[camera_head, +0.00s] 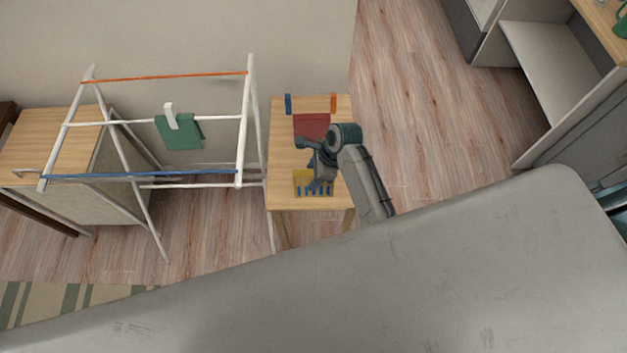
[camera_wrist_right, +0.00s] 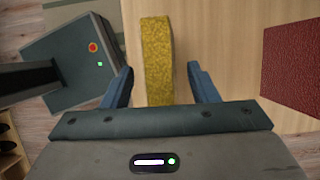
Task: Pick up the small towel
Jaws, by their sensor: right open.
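A green cloth (camera_head: 180,134) hangs on the drying rack. My left gripper is out of view.
The small wooden table (camera_head: 284,150) also bears a blue item (camera_head: 289,104) and an orange item (camera_head: 333,103) at its back. The white drying rack (camera_head: 243,135) stands close to its left side. A wooden-topped cabinet (camera_head: 45,140) is behind the rack. Open floor (camera_head: 430,120) lies to the right.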

